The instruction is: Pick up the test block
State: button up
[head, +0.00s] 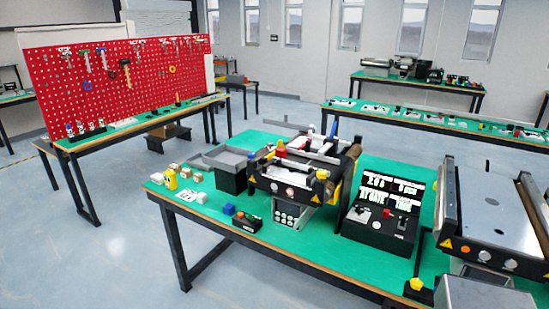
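Several small blocks lie at the left end of the green-topped table in the head view. They include a blue block (229,209), a white block (157,178), tan blocks (185,172) and a yellow piece (170,181). I cannot tell which of them is the test block. None of them is held. The blue block lies in front of the others, beside a small black box with coloured buttons. My gripper is not in view.
The green table (330,262) also bears a dark grey bin (231,180), a mini conveyor (290,186), a black control panel (381,222) and a larger machine (490,222) at right. A red pegboard (115,85) stands behind left. The blue floor (110,260) at front left is clear.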

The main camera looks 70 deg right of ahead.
aim_at(280, 152)
jog(key=u, duration=0.1)
jog(key=k, duration=1.8)
jog(key=z, duration=1)
jog(key=i, duration=1.05)
jog(key=u, duration=0.15)
